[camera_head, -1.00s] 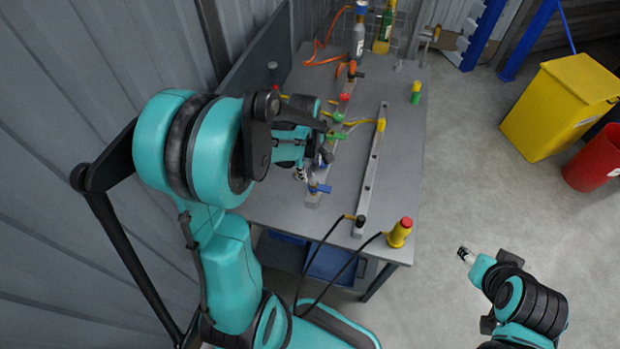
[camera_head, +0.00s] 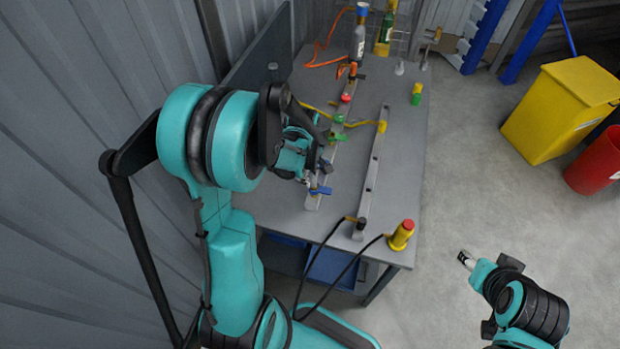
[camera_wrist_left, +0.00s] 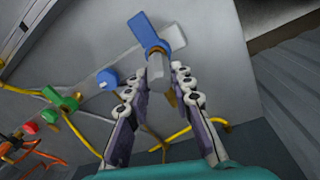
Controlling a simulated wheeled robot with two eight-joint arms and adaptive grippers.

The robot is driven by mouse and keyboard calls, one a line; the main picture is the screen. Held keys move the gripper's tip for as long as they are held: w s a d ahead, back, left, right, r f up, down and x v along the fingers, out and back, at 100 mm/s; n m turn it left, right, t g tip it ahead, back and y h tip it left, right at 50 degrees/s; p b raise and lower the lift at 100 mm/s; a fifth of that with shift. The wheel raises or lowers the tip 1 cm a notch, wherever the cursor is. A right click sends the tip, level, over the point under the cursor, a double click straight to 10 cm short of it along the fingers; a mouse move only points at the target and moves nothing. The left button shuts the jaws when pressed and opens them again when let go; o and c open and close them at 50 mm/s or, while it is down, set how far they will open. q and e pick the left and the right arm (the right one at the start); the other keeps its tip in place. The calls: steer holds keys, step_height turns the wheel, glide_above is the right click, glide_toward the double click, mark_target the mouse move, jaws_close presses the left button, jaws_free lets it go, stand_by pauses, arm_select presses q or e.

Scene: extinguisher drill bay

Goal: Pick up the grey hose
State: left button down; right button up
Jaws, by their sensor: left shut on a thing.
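My left gripper (camera_head: 318,176) is at the near end of the grey valve bar (camera_head: 337,143) on the bench, beside its blue valve (camera_head: 320,191). In the left wrist view, the fingers of my left gripper (camera_wrist_left: 170,80) are shut on a short grey piece, seemingly the end of the grey hose (camera_wrist_left: 157,66). It lies close to the blue valve (camera_wrist_left: 146,31), and I cannot tell whether it touches the bar. The rest of the hose is hidden. My right gripper (camera_head: 466,259) is off the bench over the floor, too small to read.
A second rail (camera_head: 371,175), with black and yellow hose ends, lies to the right. A yellow cylinder with a red cap (camera_head: 402,237) stands at the bench's near right corner. Bottles (camera_head: 360,35) stand at the back. A yellow bin (camera_head: 562,105) and red bin (camera_head: 598,160) stand on the floor.

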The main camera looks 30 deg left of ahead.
arm_select(q)
steer(key=shift+r, duration=0.55)
steer(key=r+p, duration=0.1)
steer(key=r, duration=0.1)
steer(key=w+r, duration=0.1)
steer(key=r, duration=0.1)
steer(key=shift+w+p, duration=0.15)
steer(key=shift+p, duration=0.2)
steer(key=w+r+p, duration=0.1)
steer(key=w+r, duration=0.5)
steer(key=w, duration=0.4)
steer(key=shift+w, duration=0.25)
steer(key=shift+f, duration=0.1)
